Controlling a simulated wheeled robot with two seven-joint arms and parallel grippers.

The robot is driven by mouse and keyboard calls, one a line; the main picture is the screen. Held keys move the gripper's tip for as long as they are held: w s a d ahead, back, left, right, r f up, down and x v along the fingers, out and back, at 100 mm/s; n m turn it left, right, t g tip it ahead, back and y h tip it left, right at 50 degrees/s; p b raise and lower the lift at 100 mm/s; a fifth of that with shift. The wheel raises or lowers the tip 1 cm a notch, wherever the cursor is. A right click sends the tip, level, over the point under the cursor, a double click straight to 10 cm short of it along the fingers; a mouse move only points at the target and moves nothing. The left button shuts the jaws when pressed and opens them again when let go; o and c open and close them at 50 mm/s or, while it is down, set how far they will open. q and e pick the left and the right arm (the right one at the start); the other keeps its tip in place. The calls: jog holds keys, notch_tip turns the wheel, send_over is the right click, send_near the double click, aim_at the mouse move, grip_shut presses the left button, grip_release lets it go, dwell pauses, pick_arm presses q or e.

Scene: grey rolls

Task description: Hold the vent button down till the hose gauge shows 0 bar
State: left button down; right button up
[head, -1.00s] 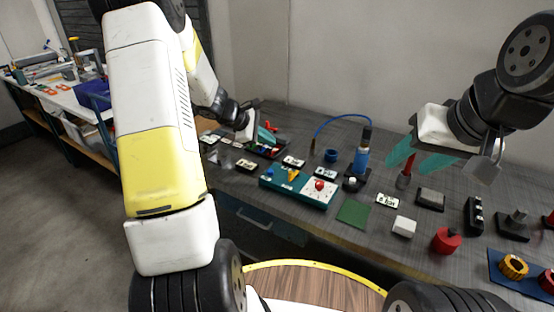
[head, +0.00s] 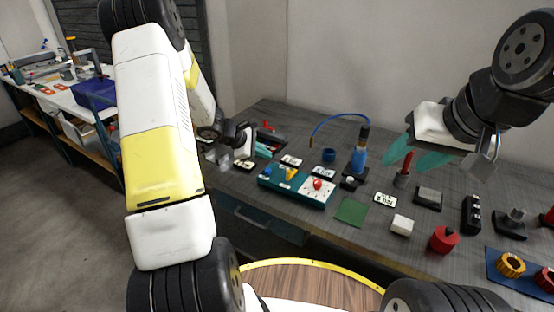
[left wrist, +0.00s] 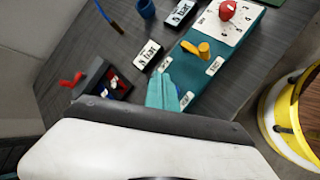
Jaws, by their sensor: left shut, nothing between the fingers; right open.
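A teal panel (head: 290,190) lies on the table with a blue button (head: 267,171), a yellow lever (head: 291,173) and a red knob (head: 317,184) on a white dial. Which control is the vent button, I cannot tell. My left gripper (head: 264,150) (left wrist: 161,88) is shut and empty, above the panel's left end. My right gripper (head: 418,157) is open and empty, above the right side.
A blue hose (head: 335,119) arches to a blue cylinder (head: 359,158). A green mat (head: 351,211), a white block (head: 402,225) and a red weight (head: 444,240) lie to the right.

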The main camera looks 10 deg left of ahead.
aim_at(266, 171)
pick_arm(q)
jog(key=shift+f, duration=1.6)
dwell(0.8)
jog(key=shift+f, duration=0.4)
jog(key=shift+f, duration=0.55)
dwell(2.8)
jog(key=shift+r, duration=0.15)
dwell(0.4)
jog(key=shift+r, duration=0.8)
jog(key=shift+r, duration=0.1)
jog(key=shift+r, duration=2.45)
